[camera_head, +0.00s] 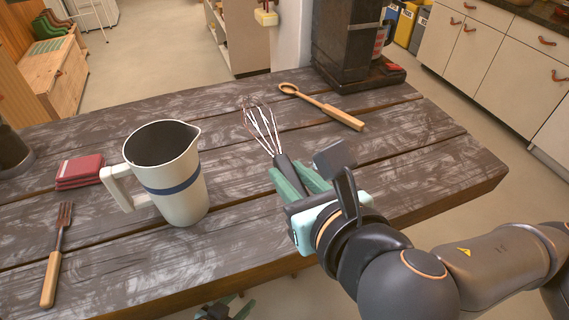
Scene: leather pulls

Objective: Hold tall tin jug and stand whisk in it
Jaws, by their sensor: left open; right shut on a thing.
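The tall tin jug (178,190), cream with a blue band, stands upright on the plank table with its handle to the left and its spout to the right. Its dark inside looks empty as far as I can see. The whisk (264,131) has wire loops and a dark handle. My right gripper (290,176) is shut on the whisk's handle, to the right of the jug, with the wires pointing up and away. The handle's lower end is hidden by the gripper. My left gripper (226,309) is open at the bottom edge, below the table's front edge, partly cut off.
A fork (57,258) lies left of the jug, near a folded red cloth (80,172). A wooden spoon (322,106) lies behind the whisk. A coffee machine (349,48) stands at the back right. A dark pot (12,152) is at the left edge. The table (420,152) is clear at right.

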